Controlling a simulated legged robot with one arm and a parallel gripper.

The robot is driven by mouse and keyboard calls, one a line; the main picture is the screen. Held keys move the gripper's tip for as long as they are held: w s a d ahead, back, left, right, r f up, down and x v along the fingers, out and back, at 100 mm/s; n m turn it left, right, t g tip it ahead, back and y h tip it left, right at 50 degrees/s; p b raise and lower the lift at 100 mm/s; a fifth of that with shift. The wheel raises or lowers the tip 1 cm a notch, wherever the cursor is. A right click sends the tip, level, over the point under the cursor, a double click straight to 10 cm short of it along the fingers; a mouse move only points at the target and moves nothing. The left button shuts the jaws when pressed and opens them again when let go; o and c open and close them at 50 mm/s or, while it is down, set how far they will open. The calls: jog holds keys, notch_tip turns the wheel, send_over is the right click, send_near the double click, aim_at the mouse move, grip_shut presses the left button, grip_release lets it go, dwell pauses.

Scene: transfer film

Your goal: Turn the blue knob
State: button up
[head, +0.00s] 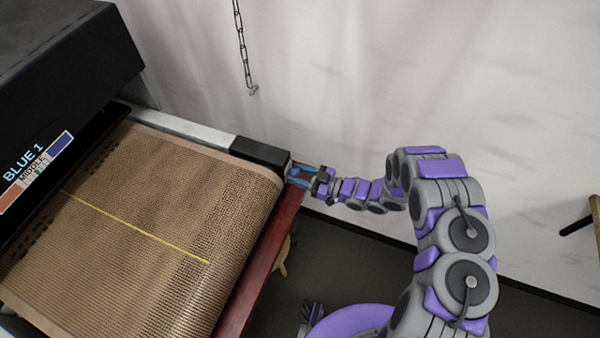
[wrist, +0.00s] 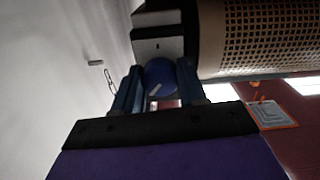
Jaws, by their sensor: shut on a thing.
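The blue knob (wrist: 160,77) sits on the end of a dark housing at the back right corner of the conveyor machine. In the wrist view it has a pale mark on its face and lies between the two fingers of my gripper (wrist: 158,92). My gripper is shut on the knob, one finger on each side. In the head view my gripper (head: 303,176) reaches the housing's end from the right, and the knob is mostly hidden by the fingers there.
The conveyor's brown mesh belt (head: 150,210) with a yellow line fills the left. A display (head: 36,172) reads "BLUE 1" and "MIDDLE". A chain (head: 243,45) hangs by the pale wall. An orange-edged label (wrist: 272,115) is on the red side panel. Dark floor lies right of the machine.

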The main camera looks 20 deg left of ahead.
jog(key=m, duration=0.5)
jog(key=shift+p, duration=0.3)
jog(key=shift+r+m, duration=0.1)
jog(key=shift+m, duration=2.2)
jog(key=o, duration=0.8)
jog(key=shift+w, duration=0.15)
jog(key=shift+o, duration=1.3)
jog(key=shift+a, duration=0.1)
jog(key=s+d+p, duration=0.1)
jog(key=d, duration=1.6)
jog(key=shift+s+d, duration=0.25)
jog(key=shift+s, duration=0.05)
